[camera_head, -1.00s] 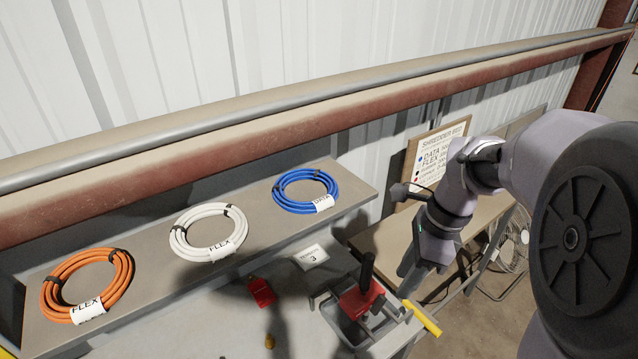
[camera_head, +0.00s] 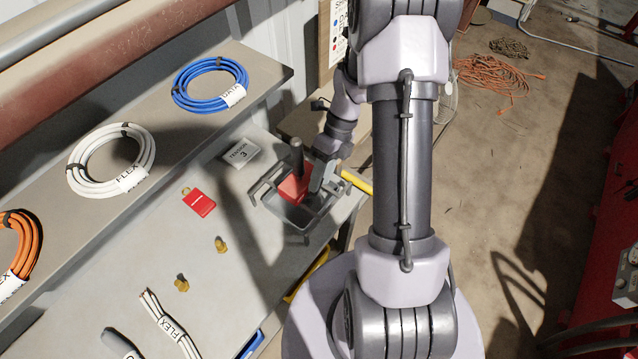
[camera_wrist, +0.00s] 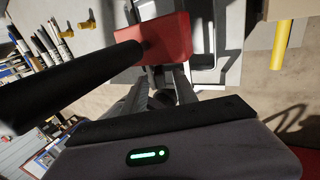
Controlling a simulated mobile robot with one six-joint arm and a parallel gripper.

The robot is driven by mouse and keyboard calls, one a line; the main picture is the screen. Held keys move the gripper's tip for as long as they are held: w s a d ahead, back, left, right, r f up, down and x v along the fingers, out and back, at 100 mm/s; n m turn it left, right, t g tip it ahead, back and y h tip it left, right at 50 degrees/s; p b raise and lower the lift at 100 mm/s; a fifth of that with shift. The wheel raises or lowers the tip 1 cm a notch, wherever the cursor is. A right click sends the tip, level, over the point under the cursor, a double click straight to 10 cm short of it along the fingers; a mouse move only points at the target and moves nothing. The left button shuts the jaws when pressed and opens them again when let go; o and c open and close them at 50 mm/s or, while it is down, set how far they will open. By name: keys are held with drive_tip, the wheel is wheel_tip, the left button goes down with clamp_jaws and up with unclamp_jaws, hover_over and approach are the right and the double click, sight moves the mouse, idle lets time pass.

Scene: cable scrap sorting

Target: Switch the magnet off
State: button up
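A red block (camera_head: 292,189) with an upright black handle (camera_head: 297,153) appears to be the magnet. It sits at the grey metal tray (camera_head: 300,217) on the bench. My gripper (camera_head: 322,178) is low, just right of the red block. In the wrist view the red block (camera_wrist: 165,38) is just beyond my fingers (camera_wrist: 163,85), and the black handle (camera_wrist: 70,82) runs across the left, close to the camera. Whether the fingers touch the block is unclear. My gripper's opening and the block's far side are partly hidden.
A yellow bar (camera_head: 356,181) sticks out right of the tray. A red tag (camera_head: 199,202), a "3" sign (camera_head: 241,152) and brass pieces (camera_head: 181,284) lie on the bench. Blue (camera_head: 210,85) and white (camera_head: 110,160) cable coils rest on the shelf behind. Open floor lies to the right.

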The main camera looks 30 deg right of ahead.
drive_tip(key=shift+x, duration=0.75)
drive_tip(key=shift+w, duration=0.1)
clamp_jaws()
drive_tip(key=shift+d+g+y+p, duration=0.25)
drive_tip(key=shift+g+y+p, duration=0.05)
drive_tip(key=shift+y+p, duration=0.65)
drive_tip(key=shift+w+d+f+y, duration=0.15)
drive_tip(key=shift+f+y, duration=0.1)
drive_tip(key=shift+y, duration=0.3)
